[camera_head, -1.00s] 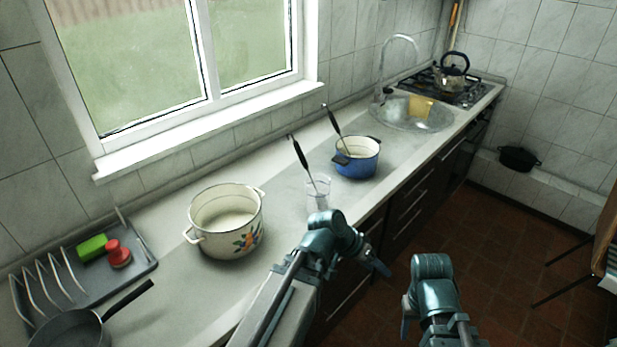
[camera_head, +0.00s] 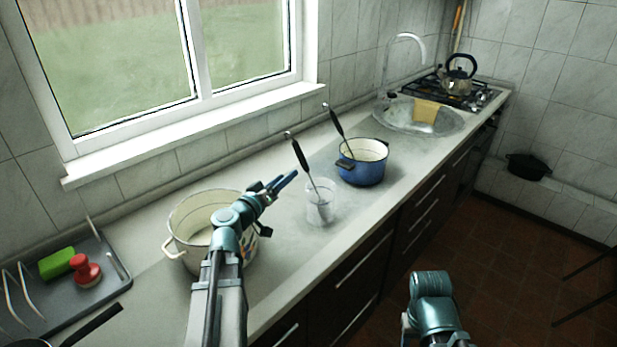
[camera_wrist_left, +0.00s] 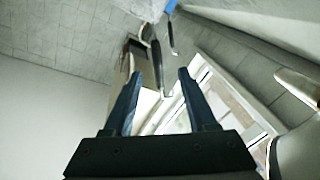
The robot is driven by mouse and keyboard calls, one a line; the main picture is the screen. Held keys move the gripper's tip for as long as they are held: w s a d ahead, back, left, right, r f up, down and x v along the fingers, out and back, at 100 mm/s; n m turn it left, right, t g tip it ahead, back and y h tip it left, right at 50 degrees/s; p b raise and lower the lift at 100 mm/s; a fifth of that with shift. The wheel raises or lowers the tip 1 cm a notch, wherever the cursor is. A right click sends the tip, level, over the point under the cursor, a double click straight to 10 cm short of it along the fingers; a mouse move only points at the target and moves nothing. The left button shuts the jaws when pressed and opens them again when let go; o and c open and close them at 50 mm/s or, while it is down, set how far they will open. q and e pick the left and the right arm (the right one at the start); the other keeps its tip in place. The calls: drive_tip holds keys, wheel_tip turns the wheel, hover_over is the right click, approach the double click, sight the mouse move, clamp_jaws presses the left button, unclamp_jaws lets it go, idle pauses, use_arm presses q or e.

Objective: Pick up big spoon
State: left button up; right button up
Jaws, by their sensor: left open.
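A long black-handled utensil (camera_head: 302,158) leans in a clear glass (camera_head: 321,207) on the counter. A second black-handled utensil (camera_head: 336,125) leans in the blue pot (camera_head: 363,166) behind it. I cannot tell which is the big spoon, as their lower ends are hard to see. My left gripper (camera_head: 286,182) is open and empty, just left of the glass, with its tips toward the nearer handle and apart from it. In the left wrist view, a dark handle (camera_wrist_left: 156,62) shows beyond the open fingers (camera_wrist_left: 160,75). My right arm shows at the bottom, but its fingers do not.
A white enamel pot (camera_head: 185,225) stands left of the glass, partly behind my left arm. A grey rack (camera_head: 75,310) with a green sponge (camera_head: 57,263) and a red item (camera_head: 86,271) is at far left. The sink (camera_head: 440,120) and kettle (camera_head: 459,75) are farther back.

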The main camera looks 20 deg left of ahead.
sight(303, 161)
use_arm(q)
drive_tip(key=shift+w+d+r, duration=0.1)
drive_tip(key=shift+w+d, duration=0.2)
drive_tip(key=shift+w, duration=1.8)
drive_tip(key=shift+w+d+r, duration=0.1)
drive_tip(key=shift+w+d, duration=0.25)
drive_tip(key=shift+w, duration=1.7)
drive_tip(key=shift+w+d+r, duration=0.1)
drive_tip(key=shift+w+d, duration=0.2)
drive_tip(key=shift+w, duration=1.8)
clamp_jaws()
